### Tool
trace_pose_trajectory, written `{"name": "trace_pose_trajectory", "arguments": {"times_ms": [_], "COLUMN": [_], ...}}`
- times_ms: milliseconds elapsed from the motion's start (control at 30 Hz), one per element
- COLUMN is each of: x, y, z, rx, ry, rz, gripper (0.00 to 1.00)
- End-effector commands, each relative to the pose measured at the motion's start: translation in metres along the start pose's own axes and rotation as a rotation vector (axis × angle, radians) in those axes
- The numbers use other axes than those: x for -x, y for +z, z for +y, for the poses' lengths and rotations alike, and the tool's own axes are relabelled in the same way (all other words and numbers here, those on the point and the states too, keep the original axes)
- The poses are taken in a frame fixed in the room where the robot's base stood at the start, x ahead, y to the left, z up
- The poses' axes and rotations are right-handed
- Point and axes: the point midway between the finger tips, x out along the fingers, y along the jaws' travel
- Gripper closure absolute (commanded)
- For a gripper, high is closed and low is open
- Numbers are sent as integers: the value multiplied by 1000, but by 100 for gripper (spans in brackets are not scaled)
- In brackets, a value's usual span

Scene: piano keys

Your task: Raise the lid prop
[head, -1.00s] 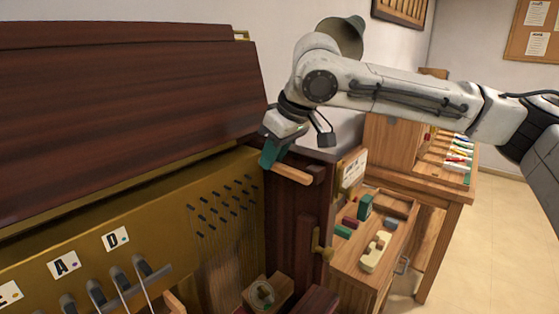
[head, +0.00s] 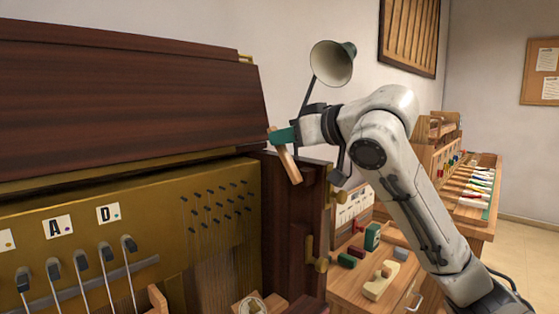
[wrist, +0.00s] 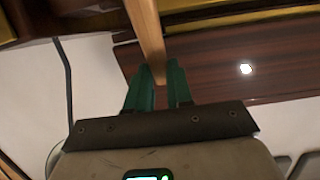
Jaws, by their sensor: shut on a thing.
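The lid prop (head: 289,166) is a light wooden stick at the right end of the piano case. It stands steeply tilted, its lower end near the dark side post (head: 305,220) and its upper end by the lid's right edge. My gripper (head: 272,136) has green fingers and is shut on the prop near its upper end. In the wrist view the prop (wrist: 146,30) runs up from between the green fingertips (wrist: 159,72). The dark reddish lid (head: 120,105) is raised and slanted above the brass plate. I cannot tell whether the prop touches the lid.
A lamp (head: 333,63) stands behind my gripper, close to my arm. A wooden side table (head: 408,285) with small blocks is at the right, with a longer bench (head: 470,222) of tools beyond. The brass plate (head: 150,205) with pins and dampers lies below the lid.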

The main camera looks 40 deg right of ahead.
Motion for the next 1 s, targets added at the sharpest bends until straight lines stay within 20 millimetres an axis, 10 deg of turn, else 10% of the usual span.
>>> {"name": "trace_pose_trajectory", "arguments": {"times_ms": [1000], "x": [59], "y": [19], "z": [1], "rx": [-1], "ry": [2], "rz": [710], "gripper": [100]}}
